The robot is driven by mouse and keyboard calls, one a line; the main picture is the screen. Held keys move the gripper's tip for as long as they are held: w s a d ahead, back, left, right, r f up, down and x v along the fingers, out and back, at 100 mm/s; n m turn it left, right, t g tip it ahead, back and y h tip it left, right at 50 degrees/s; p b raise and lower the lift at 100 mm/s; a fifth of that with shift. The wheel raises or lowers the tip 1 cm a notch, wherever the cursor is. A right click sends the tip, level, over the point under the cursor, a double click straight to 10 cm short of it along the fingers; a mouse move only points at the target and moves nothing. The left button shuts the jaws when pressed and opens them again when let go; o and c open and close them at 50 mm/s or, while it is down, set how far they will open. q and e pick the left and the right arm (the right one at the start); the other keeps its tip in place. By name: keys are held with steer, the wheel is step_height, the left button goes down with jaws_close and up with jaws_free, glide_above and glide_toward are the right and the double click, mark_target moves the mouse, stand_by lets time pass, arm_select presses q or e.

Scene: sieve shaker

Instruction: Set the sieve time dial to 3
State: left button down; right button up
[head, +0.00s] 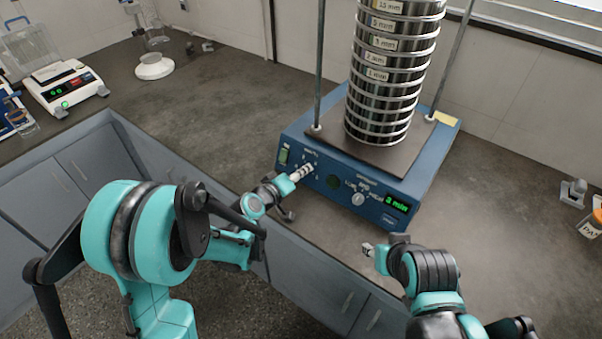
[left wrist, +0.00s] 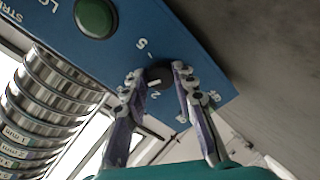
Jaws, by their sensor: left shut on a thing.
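The sieve shaker (head: 330,170) is a blue box on the counter. Its green display (head: 396,205) reads "3 min". In the left wrist view, a small black dial (left wrist: 159,74) with a white mark sits on the blue panel, with number marks around it, partly hidden. My left gripper (head: 298,174) is at the left part of the shaker's front, and its two fingers (left wrist: 160,80) are shut on the dial, one on each side. A second, pale knob (head: 358,199) sits right of it, clear of both grippers. My right gripper (head: 368,249) is in front of the shaker, apart from it; its finger gap is too small to tell.
A tall sieve stack (head: 389,75) stands on the shaker between two metal rods (head: 319,60). A round green button (left wrist: 95,17) is near the dial. A white balance (head: 65,88) stands at the far left. The counter left of the shaker (head: 210,130) is clear.

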arm_select(q)
steer(key=shift+m, duration=1)
steer(key=c, duration=1.2)
jaws_free()
steer(key=v, duration=1.2)
